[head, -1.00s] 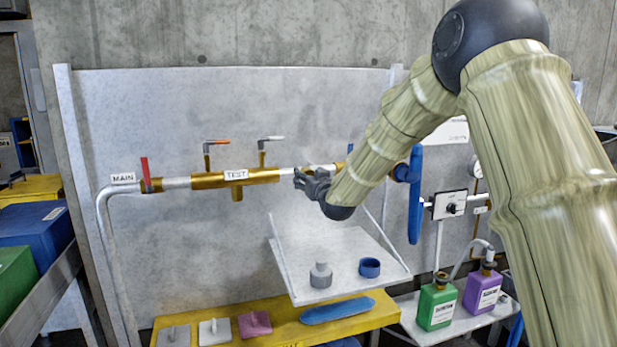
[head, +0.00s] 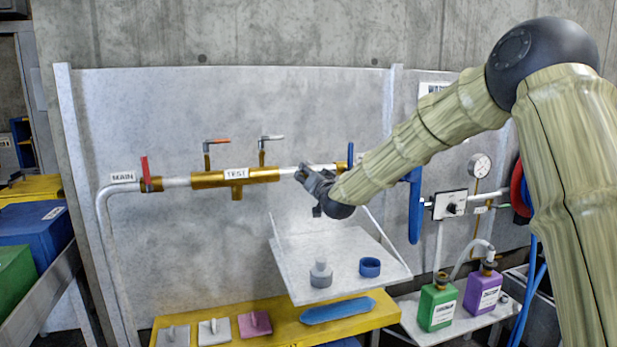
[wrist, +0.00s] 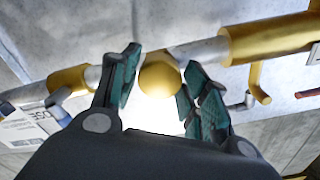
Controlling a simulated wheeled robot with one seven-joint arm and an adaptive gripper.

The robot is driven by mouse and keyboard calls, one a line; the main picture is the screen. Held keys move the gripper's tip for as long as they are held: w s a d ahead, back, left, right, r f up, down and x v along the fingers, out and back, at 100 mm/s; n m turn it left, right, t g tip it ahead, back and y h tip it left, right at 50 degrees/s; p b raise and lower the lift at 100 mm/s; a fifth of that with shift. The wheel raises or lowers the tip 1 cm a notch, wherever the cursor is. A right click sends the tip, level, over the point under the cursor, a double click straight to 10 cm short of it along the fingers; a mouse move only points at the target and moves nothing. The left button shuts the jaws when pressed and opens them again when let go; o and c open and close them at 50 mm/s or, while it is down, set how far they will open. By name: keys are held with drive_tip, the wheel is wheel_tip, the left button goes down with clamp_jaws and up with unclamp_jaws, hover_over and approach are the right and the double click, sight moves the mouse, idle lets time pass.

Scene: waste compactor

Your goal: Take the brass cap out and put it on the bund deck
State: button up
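The brass cap (wrist: 160,76) shows as a round gold disc in the wrist view, in front of a silver pipe. My gripper (wrist: 161,72) has its teal-padded fingers spread, one on each side of the cap. They look close to its edges; I cannot tell contact for certain. In the head view my gripper (head: 307,176) is at the silver pipe, right of the brass TEST fitting (head: 236,176), and the cap cannot be made out there. Below it is a grey tilted tray (head: 345,245). No surface is labelled as the bund deck.
The tray carries a grey stepped piece (head: 320,274) and a blue ring (head: 370,267). A yellow bench (head: 285,330) is below, with several flat handled pieces. Green (head: 438,303) and purple (head: 483,291) bottles stand right on a white shelf (head: 412,312). A blue valve handle (head: 415,205) stands near my arm.

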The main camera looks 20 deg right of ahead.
drive_tip(key=c, duration=0.6)
drive_tip(key=n, duration=0.5)
drive_tip(key=shift+n+b, duration=0.75)
drive_tip(key=shift+n, duration=1.95)
drive_tip(key=shift+n+b, duration=1.2)
drive_tip(key=shift+n, duration=1.4)
